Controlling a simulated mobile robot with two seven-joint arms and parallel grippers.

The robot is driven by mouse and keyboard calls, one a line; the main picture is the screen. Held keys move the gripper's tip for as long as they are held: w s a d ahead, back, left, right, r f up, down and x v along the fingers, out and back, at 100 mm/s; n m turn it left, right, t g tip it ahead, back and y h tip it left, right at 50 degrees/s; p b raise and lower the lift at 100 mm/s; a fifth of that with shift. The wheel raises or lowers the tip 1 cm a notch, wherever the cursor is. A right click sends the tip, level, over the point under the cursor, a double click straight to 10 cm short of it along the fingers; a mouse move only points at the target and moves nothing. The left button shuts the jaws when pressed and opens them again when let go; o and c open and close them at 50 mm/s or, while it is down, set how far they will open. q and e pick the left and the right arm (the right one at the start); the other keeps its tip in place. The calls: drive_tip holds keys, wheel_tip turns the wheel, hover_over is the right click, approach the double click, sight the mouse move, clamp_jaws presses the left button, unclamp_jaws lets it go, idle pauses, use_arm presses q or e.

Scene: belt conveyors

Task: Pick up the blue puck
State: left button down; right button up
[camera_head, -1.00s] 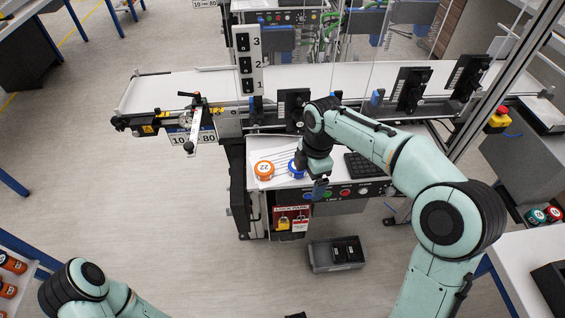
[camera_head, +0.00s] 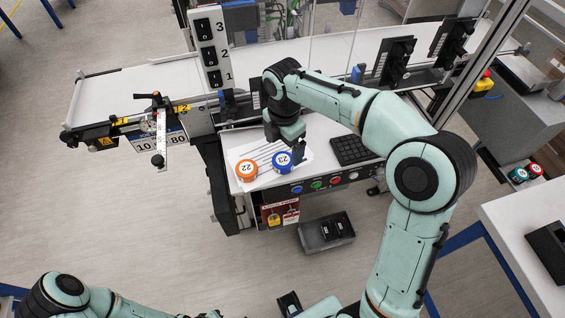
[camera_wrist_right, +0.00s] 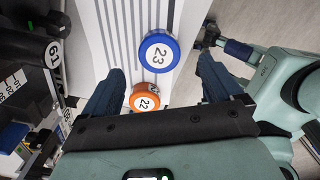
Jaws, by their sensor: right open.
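The blue puck (camera_head: 282,160), marked 23, lies on a white striped sheet on the workstation's front shelf. In the right wrist view the blue puck (camera_wrist_right: 159,55) appears between and just beyond the fingertips. My right gripper (camera_head: 296,151) is close to the blue puck, at its right side in the head view, and partly hides its edge. In the right wrist view my right gripper (camera_wrist_right: 161,67) has its dark fingers spread apart with nothing held. I cannot tell its height above the puck. Only part of my left arm shows at the lower left; its gripper does not show clearly.
An orange puck (camera_head: 246,169), marked 22, lies close to the left of the blue one. A black keypad (camera_head: 352,150) and a row of buttons (camera_head: 317,184) are to the right and front. A grey bin (camera_head: 326,232) stands on the floor below. The conveyor (camera_head: 130,90) runs behind.

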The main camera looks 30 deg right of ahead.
sight(283, 159)
drive_tip(key=shift+a+f+b, duration=0.1)
drive_tip(key=shift+f+b, duration=0.2)
drive_tip(key=shift+f, duration=2.45)
drive_tip(key=c, duration=1.2)
